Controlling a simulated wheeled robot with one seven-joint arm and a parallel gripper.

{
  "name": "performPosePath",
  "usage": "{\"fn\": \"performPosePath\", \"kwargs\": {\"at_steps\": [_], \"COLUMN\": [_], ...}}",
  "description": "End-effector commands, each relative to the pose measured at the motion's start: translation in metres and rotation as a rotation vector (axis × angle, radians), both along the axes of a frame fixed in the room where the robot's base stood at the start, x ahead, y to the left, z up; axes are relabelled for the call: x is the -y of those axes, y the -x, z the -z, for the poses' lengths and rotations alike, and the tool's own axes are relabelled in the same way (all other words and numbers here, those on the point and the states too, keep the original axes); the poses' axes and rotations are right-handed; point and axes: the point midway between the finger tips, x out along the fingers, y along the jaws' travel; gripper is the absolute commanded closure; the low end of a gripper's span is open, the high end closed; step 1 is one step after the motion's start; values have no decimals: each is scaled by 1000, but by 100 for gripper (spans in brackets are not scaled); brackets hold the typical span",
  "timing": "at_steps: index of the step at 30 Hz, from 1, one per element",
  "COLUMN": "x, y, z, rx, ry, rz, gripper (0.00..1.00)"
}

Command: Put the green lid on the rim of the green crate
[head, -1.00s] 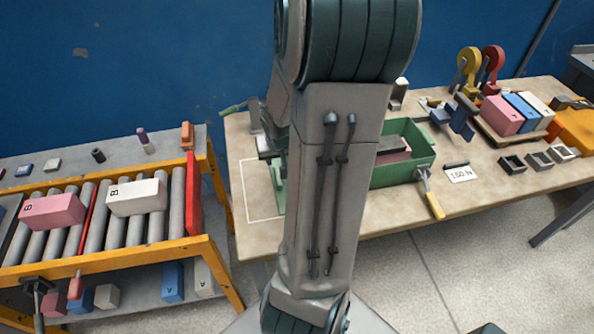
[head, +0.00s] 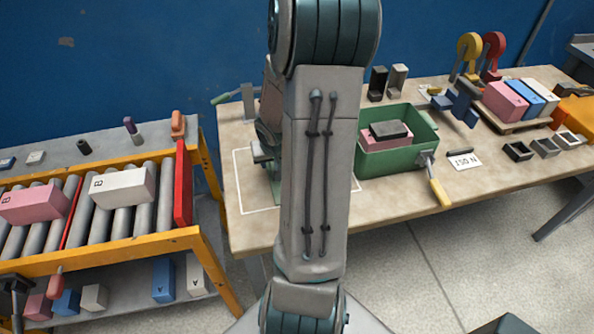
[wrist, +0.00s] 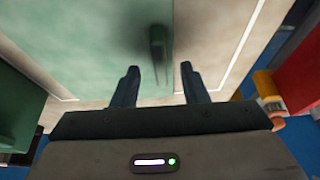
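The green lid (head: 276,190) lies on the table inside a white outline, mostly hidden behind my arm in the head view. In the wrist view the lid (wrist: 80,38) is a flat pale-green plate with a raised green bar handle (wrist: 157,48). My gripper (wrist: 158,75) is open and empty, its two dark fingers apart. The handle shows between and beyond the fingertips, not clasped. The green crate (head: 392,160) stands open to the right of my arm in the head view. It holds a pink block with a dark block on top.
A yellow-handled tool (head: 438,188) and a 150 N card (head: 464,161) are by the crate's right side. Two dark and grey holders (head: 388,84) stand behind it. The roller conveyor (head: 95,205), with a red end stop (head: 183,186), is left of the table.

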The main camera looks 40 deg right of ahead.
Motion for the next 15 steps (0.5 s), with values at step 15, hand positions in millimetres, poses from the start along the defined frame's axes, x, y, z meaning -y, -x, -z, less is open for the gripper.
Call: {"fn": "performPosePath", "kwargs": {"at_steps": [15], "x": [4], "y": [-8], "z": [24], "rx": [0], "ry": [1], "rz": [0], "gripper": [71]}}
